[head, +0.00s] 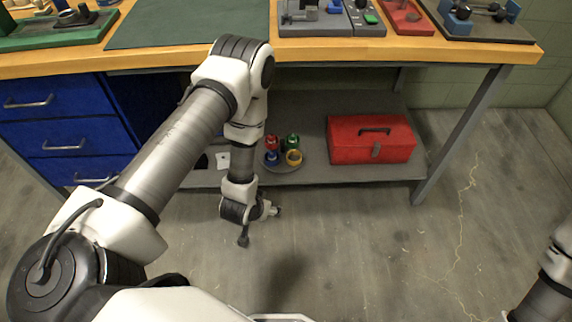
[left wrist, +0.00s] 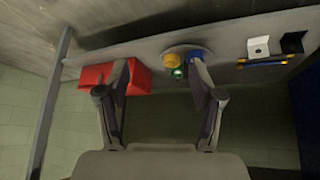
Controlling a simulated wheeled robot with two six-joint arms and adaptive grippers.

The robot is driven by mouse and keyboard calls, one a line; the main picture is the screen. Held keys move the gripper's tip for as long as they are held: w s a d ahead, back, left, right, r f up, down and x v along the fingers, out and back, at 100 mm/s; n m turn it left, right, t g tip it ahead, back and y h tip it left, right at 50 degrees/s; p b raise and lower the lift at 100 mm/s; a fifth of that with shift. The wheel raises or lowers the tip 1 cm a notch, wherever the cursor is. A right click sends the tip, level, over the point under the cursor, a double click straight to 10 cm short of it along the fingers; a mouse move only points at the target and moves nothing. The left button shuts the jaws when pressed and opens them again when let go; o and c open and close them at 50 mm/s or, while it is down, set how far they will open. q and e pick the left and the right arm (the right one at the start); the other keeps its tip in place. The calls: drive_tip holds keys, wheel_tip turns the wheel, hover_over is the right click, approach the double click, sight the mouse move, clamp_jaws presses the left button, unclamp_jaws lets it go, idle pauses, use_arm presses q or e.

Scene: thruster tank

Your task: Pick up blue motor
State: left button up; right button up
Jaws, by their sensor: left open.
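The blue motor (head: 272,158) sits with red, green and yellow motors on a round grey tray on the bench's lower shelf. In the left wrist view, the blue motor (left wrist: 199,53) shows behind the tip of one finger, partly covered. The yellow motor (left wrist: 170,59) and green motor (left wrist: 179,72) show between the fingers; the red one is hidden there. My left gripper (left wrist: 158,66) is open and empty, fingers spread towards the shelf, apart from the motors. In the head view its wrist hangs in front of the shelf, left of the tray.
A red toolbox (head: 371,139) stands on the shelf right of the tray. Blue drawers (head: 62,139) are on the left, a bench leg (head: 462,135) on the right. The wooden benchtop (head: 432,50) overhangs the shelf. The floor in front is clear.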

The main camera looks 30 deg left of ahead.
use_arm(q)
drive_tip(key=w+a+f+t+y+b, duration=0.1)
drive_tip(key=w+a+f+t+b, duration=0.35)
drive_tip(key=w+f+b, duration=0.65)
drive_tip(key=n+t+y+b, duration=0.15)
drive_tip(key=t+b, duration=0.35)
drive_tip(key=b, duration=0.6)
approach(271, 157)
wheel_tip(271, 157, down, 2)
drive_tip(key=d, duration=0.2)
drive_tip(key=shift+t+y, duration=0.75)
drive_tip(key=w+a+b, duration=0.2)
drive_tip(key=w+a, duration=0.1)
drive_tip(key=shift+w+b, duration=0.1)
drive_tip(key=shift+b, duration=0.25)
drive_tip(key=b+x, duration=0.1)
drive_tip(key=x, duration=0.1)
drive_tip(key=b+x, duration=0.3)
drive_tip(key=x, duration=0.1)
drive_tip(key=shift+w+d, duration=0.25)
drive_tip(key=shift+w, duration=0.05)
drive_tip(key=shift+w+b, duration=0.25)
drive_tip(key=shift+b, duration=0.05)
drive_tip(key=shift+r, duration=0.2)
clamp_jaws()
use_arm(e)
wheel_tip(271, 157, down, 34)
drive_tip(key=shift+w+r, duration=0.25)
